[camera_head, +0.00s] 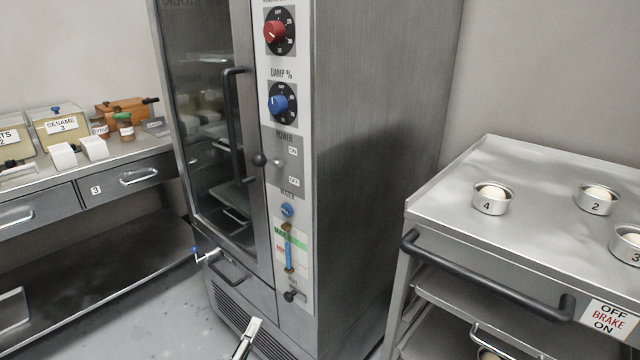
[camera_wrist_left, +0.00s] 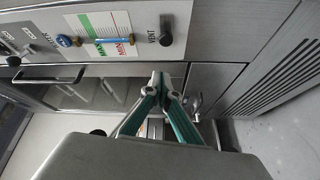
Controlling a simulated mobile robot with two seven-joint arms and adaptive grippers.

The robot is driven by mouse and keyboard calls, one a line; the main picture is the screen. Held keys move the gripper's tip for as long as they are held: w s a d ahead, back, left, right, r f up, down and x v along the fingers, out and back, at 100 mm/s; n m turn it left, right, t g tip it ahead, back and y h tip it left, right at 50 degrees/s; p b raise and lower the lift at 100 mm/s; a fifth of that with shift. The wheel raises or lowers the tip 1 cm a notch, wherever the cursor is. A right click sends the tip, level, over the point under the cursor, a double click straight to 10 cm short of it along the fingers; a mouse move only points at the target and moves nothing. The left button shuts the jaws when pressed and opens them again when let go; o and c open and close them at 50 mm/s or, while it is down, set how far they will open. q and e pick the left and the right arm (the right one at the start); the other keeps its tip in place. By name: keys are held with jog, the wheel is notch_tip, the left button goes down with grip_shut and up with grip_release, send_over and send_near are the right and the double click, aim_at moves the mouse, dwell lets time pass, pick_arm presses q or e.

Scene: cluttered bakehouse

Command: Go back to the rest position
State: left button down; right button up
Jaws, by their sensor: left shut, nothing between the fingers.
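My left gripper (camera_head: 247,338) shows at the bottom edge of the head view, in front of the lower vent of the steel proofer cabinet (camera_head: 375,110). In the left wrist view its two green-sided fingers (camera_wrist_left: 166,88) come together at the tips, shut and empty. Behind them in that view is the cabinet's lower front. I cannot tell from these views how far the tips are from it. My right gripper is in neither view.
The cabinet has a red dial (camera_head: 279,32), a blue dial (camera_head: 283,104) and a dark door handle (camera_head: 233,125). A bench (camera_head: 120,177) with boxes stands left. Some floor (camera_head: 180,300) is clear.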

pick_arm(q)
jog(key=s+d+f+m+g+h+p, duration=0.1)
jog(key=s+d+m+g+h+p, duration=0.3)
jog(key=s+m, duration=0.85)
jog(key=s+a+f+m+g+y+p, duration=0.1)
jog(key=s+a+f+m+g+y, duration=0.1)
jog(key=s, duration=0.5)
jog(key=s+a+f+m+g+y+p, duration=0.1)
jog(key=s+a+f+m+y+p, duration=0.1)
jog(key=s, duration=0.6)
notch_tip(320, 180, down, 3)
jog(key=shift+s+a+r+m+g+y, duration=0.2)
jog(key=shift+a+m+g+y, duration=0.15)
jog(key=shift+m, duration=0.4)
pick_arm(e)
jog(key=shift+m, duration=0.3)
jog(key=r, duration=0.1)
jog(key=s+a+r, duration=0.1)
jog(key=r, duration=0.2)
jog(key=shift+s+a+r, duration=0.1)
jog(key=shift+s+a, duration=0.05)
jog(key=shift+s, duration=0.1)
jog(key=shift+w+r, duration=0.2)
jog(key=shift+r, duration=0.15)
